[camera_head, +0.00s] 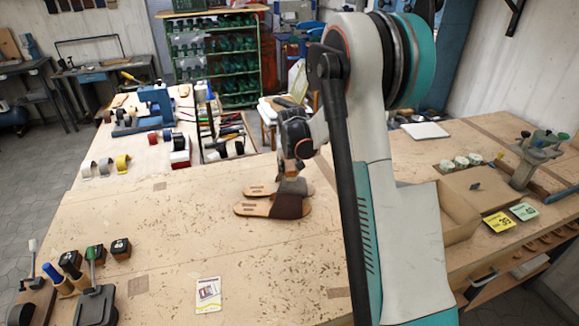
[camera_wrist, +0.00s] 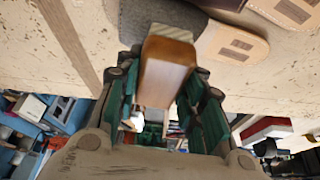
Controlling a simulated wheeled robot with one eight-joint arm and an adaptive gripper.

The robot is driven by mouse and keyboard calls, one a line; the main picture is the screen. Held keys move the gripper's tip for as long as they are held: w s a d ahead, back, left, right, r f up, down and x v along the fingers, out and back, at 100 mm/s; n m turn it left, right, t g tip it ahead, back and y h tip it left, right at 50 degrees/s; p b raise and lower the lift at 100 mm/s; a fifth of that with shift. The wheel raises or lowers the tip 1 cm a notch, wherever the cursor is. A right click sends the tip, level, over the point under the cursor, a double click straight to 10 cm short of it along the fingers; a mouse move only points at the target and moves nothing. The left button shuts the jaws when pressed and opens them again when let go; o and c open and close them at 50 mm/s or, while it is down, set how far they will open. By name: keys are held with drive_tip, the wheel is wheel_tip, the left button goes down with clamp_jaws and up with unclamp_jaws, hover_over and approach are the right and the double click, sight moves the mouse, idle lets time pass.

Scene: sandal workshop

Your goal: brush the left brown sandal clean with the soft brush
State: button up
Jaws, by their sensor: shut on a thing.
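A pair of brown sandals lies on the workbench; the nearer sandal (camera_head: 255,209) has a wide dark strap (camera_head: 288,206), and the farther sandal (camera_head: 262,189) lies just behind it. My gripper (camera_head: 292,172) is above the strap area, pointing down. In the wrist view my gripper (camera_wrist: 160,105) is shut on the brush (camera_wrist: 168,65), a brown wooden block with pale bristles. The bristle end is by a grey strap (camera_wrist: 170,14); I cannot tell whether they touch. A tan sole (camera_wrist: 232,42) shows beside it. My gripper hides part of the sandals in the head view.
A card (camera_head: 208,295) lies at the bench's front. Several tools and small dark blocks stand at the left front (camera_head: 95,300). A tool tray (camera_head: 225,135) and tape rolls are behind. The bench left of the sandals is clear.

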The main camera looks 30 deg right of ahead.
drive_tip(key=shift+f+b, duration=0.6)
drive_tip(key=shift+f, duration=0.1)
drive_tip(key=shift+r, duration=0.1)
idle(0.5)
drive_tip(key=shift+w, duration=0.1)
drive_tip(key=shift+w+d, duration=0.3)
drive_tip(key=shift+w, duration=0.25)
drive_tip(key=shift+w+d, duration=0.25)
drive_tip(key=shift+w, duration=0.3)
drive_tip(key=shift+b, duration=0.4)
drive_tip(key=shift+s, duration=0.1)
drive_tip(key=shift+s+a, duration=0.3)
drive_tip(key=shift+s, duration=0.25)
drive_tip(key=shift+s+a, duration=0.25)
drive_tip(key=shift+s, duration=0.3)
drive_tip(key=shift+w+b, duration=0.1)
drive_tip(key=shift+b, duration=0.25)
drive_tip(key=shift+w+d, duration=0.3)
drive_tip(key=shift+w, duration=0.3)
drive_tip(key=shift+w+d, duration=0.25)
drive_tip(key=shift+w, duration=0.3)
